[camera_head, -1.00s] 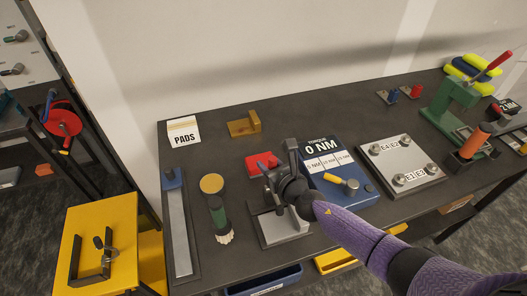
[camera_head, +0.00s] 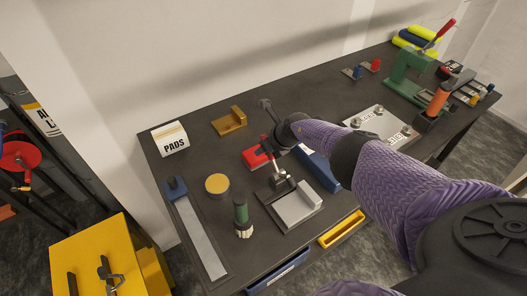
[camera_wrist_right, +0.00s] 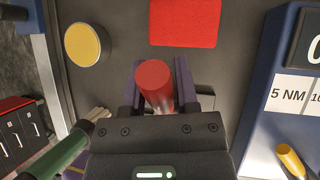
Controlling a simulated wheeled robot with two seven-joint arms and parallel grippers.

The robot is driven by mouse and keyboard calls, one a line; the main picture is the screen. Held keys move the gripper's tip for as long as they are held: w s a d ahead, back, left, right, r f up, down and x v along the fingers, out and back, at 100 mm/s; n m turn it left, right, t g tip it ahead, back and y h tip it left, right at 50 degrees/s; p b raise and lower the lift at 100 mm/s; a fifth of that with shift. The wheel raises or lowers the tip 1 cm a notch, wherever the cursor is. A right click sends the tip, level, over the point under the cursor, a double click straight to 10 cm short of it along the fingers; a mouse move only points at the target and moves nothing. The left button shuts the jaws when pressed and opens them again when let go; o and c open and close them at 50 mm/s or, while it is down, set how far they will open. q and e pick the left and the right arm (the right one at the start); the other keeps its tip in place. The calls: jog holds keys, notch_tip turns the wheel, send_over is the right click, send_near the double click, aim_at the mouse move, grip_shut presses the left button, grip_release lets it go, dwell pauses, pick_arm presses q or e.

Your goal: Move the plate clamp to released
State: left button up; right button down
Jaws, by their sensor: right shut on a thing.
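The plate clamp (camera_head: 282,184) is a dark metal toggle clamp on a grey plate (camera_head: 300,207) near the bench's front edge. Its red-tipped handle (camera_head: 265,144) points up and leans toward the back. In the right wrist view the red handle grip (camera_wrist_right: 156,85) sits between the fingers of my right gripper (camera_wrist_right: 158,90). My right gripper (camera_head: 271,133) is shut on this handle, above and behind the plate; its arm comes in from the right. Part of the fingers is hidden in the head view. My left gripper is not in view.
A red block (camera_head: 256,159) lies close behind the clamp. A green-handled brush (camera_head: 241,215) and a round yellow-topped tin (camera_head: 217,184) stand to its left. The blue torque unit (camera_head: 318,166) is close on its right, partly behind my arm. A yellow bin (camera_head: 342,229) hangs below the front edge.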

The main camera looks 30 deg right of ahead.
jog(key=shift+w+f+g+b, duration=0.1)
jog(key=shift+f+g+b, duration=0.15)
jog(key=shift+g+b, duration=0.05)
dwell(0.4)
jog(key=shift+c, duration=1.8)
grip_release()
jog(key=shift+w, duration=0.1)
jog(key=p+v, duration=1)
jog(key=p, duration=0.1)
jog(key=shift+p, duration=0.3)
